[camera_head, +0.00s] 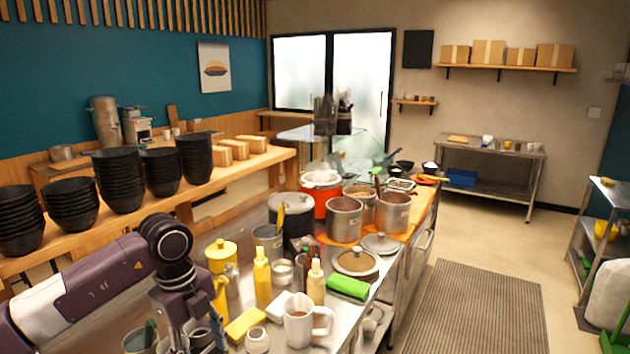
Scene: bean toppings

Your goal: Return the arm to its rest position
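My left arm (105,275) comes in from the lower left, purple and white with a dark joint at its end. My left gripper (190,325) hangs from it, pointing down over the near left part of the metal counter. Its fingers run toward the bottom edge among small containers, so whether they are open or shut is unclear. No held object is clearly visible. My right arm and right gripper are not in view.
Close to the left gripper stand a yellow bottle (262,281), a yellow pot (221,256) and a white mug (300,320). Steel pots (344,220) stand farther back. Stacked black bowls (119,180) line the wooden shelf at left. Floor at right is open around a striped mat (475,310).

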